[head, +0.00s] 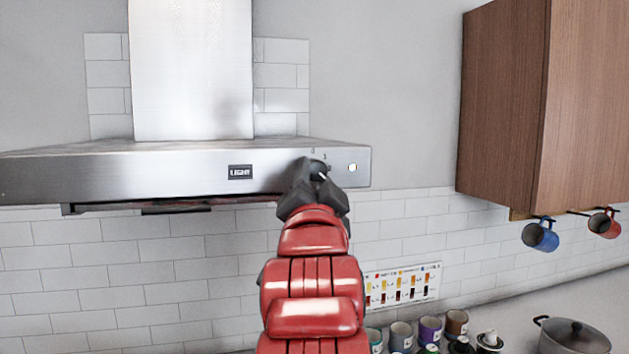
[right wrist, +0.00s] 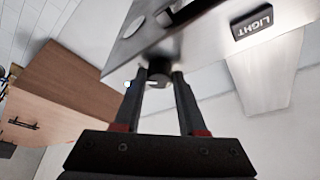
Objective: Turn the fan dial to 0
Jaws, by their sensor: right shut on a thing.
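The fan dial (head: 319,171) is a dark round knob on the front panel of the steel range hood, near its right end. Faint digits show just above it. A light mark on the dial slants up and to the left in the head view. My right gripper (head: 318,172) is at the dial with its fingers around it. In the right wrist view, the dial (right wrist: 159,75) sits between the two fingertips of the gripper (right wrist: 160,80). The gripper is shut on the dial, and its fingers hide part of it. My left gripper is in neither view.
A wooden cabinet (head: 502,105) hangs at right, with a blue mug (head: 541,236) and red mug (head: 606,224) below. Jars and a pot (head: 572,336) stand lower right.

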